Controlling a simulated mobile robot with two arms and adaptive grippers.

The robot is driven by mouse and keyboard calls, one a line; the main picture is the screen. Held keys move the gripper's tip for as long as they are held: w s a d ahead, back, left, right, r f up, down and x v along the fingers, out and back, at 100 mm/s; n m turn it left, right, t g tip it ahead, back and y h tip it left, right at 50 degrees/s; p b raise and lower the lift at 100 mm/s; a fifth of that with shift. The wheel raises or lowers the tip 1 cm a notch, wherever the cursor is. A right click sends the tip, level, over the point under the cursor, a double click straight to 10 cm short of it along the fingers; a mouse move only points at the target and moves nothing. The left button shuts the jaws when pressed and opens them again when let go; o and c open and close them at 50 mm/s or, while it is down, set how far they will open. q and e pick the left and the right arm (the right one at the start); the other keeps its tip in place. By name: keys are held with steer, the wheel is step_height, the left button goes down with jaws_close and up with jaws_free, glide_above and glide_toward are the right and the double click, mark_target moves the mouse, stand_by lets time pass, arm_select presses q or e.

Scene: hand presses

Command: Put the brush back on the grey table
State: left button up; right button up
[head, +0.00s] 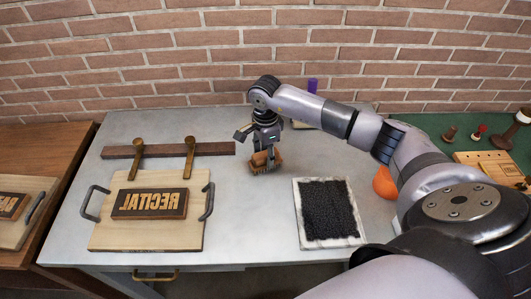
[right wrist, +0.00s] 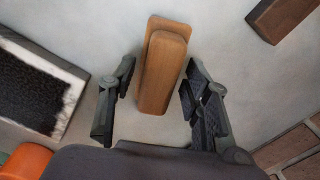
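The brush (head: 259,168) is a brown wooden block, and it sits on the grey table (head: 235,215) right of the centre. My right gripper (head: 265,155) points down over it. In the right wrist view the brush (right wrist: 163,70) shows its stepped wooden back, lying lengthwise between the two fingers of the right gripper (right wrist: 158,115). The fingers stand apart, with a gap visible on the left side of the brush. The underside of the brush is hidden. My left gripper is not in view.
An ink tray (head: 330,213) lies right of the brush, with an orange ball-like object (head: 384,182) beyond it. A board with a RECITAL block (head: 150,204) and a dark bar (head: 215,149) are to the left. A brick wall (head: 180,50) closes the back.

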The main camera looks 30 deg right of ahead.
mark_target(265, 153)
steer(key=shift+r, duration=0.45)
step_height(265, 153, up, 12)
steer(key=b, duration=0.3)
steer(key=shift+f, duration=0.25)
steer(key=shift+f, duration=0.1)
